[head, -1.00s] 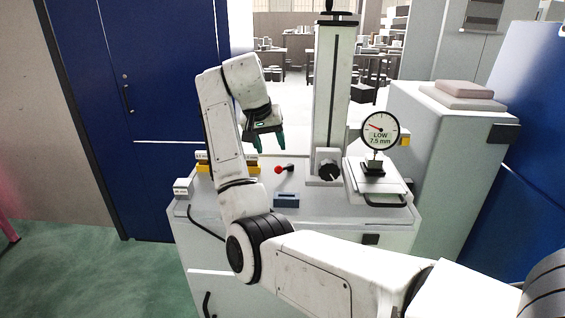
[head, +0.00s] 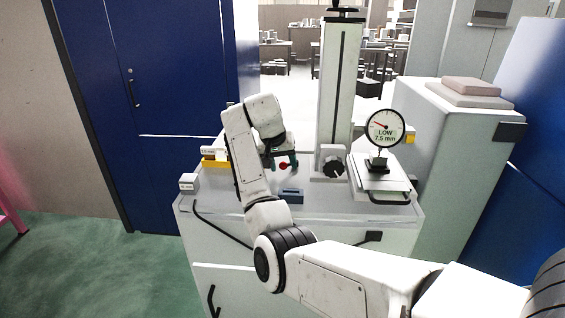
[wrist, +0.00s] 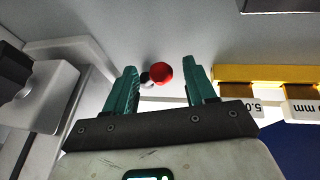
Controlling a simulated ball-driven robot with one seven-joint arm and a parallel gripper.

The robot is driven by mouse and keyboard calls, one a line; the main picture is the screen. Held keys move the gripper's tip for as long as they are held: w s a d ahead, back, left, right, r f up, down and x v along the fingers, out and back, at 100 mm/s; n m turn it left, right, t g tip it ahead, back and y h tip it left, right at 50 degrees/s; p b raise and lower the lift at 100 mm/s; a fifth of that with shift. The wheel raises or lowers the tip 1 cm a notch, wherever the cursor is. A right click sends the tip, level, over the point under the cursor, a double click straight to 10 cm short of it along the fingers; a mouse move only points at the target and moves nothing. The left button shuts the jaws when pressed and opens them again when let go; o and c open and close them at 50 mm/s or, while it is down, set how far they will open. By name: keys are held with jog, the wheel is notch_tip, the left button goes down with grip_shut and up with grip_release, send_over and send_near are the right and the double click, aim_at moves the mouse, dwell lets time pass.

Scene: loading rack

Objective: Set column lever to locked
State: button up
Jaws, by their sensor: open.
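The lever has a red ball knob (wrist: 162,72) on a short dark stem; in the wrist view it shows between and a little beyond the two green fingertips. In the head view the red knob (head: 284,166) shows beside my gripper (head: 281,163), between its fingers. My gripper (wrist: 156,84) is open, with a gap on both sides of the knob, and I see no contact. The grey column (head: 339,95) stands upright to the right of the lever, with a black knob (head: 333,168) at its base carriage.
Yellow-held gauge blocks (head: 214,158) lie left of my gripper. A white block (head: 189,182) is at the left edge.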

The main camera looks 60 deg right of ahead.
grip_shut()
dwell(0.3)
